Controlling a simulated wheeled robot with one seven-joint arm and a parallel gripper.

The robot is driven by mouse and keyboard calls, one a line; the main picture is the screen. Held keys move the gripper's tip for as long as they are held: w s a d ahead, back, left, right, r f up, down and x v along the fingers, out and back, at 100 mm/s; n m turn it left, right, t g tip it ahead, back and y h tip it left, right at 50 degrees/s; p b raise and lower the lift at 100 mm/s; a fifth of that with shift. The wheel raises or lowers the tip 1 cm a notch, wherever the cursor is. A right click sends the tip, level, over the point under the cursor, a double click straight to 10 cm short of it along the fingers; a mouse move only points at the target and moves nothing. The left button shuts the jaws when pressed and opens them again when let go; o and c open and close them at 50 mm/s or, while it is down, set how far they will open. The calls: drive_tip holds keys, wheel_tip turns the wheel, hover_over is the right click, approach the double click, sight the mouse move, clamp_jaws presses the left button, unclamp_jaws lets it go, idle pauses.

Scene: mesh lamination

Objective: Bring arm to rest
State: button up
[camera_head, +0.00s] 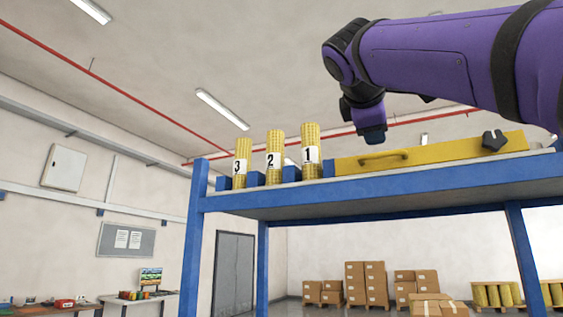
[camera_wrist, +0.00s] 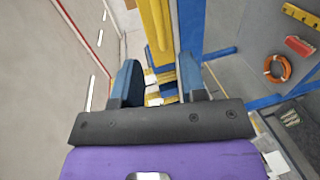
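My purple arm reaches in from the upper right in the camera_head view, above a blue shelf (camera_head: 400,188). My gripper (camera_head: 372,132) hangs in front of the yellow panel's left end, to the right of the roll marked 1. In the camera_wrist view my gripper (camera_wrist: 160,72) has its two blue-grey fingers well apart, with nothing visibly held between them. Three yellow mesh rolls marked 1 (camera_head: 311,150), 2 (camera_head: 274,157) and 3 (camera_head: 241,162) stand upright on the shelf beside small blue blocks.
A long yellow panel (camera_head: 450,149) with a handle lies along the shelf, with a black knob (camera_head: 493,140) near its right end. Cardboard boxes (camera_head: 366,285) are stacked on the floor behind. A side table (camera_head: 150,296) stands at the lower left. Open air lies left of the shelf.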

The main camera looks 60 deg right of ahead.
drive_tip(key=w+a+f+n+t+y, duration=0.1)
drive_tip(key=w+a+f+t+y, duration=0.25)
drive_tip(key=w+f, duration=0.7)
drive_tip(key=w+a+f+n+t+y, duration=0.1)
drive_tip(key=w+a+f+t+y, duration=0.25)
drive_tip(key=w+f, duration=0.75)
drive_tip(key=a+f+m+g+y, duration=0.1)
drive_tip(key=a+f+y, duration=0.3)
drive_tip(key=a+f, duration=0.4)
drive_tip(key=w+a+f+m+g+y, duration=0.1)
drive_tip(key=a+f+y, duration=0.3)
drive_tip(key=f, duration=1.4)
drive_tip(key=a+m, duration=0.1)
drive_tip(key=a, duration=0.3)
drive_tip(key=shift+a+g+y, duration=0.25)
drive_tip(key=shift+g+y, duration=0.05)
drive_tip(key=shift+g, duration=0.1)
drive_tip(key=shift+w, duration=0.1)
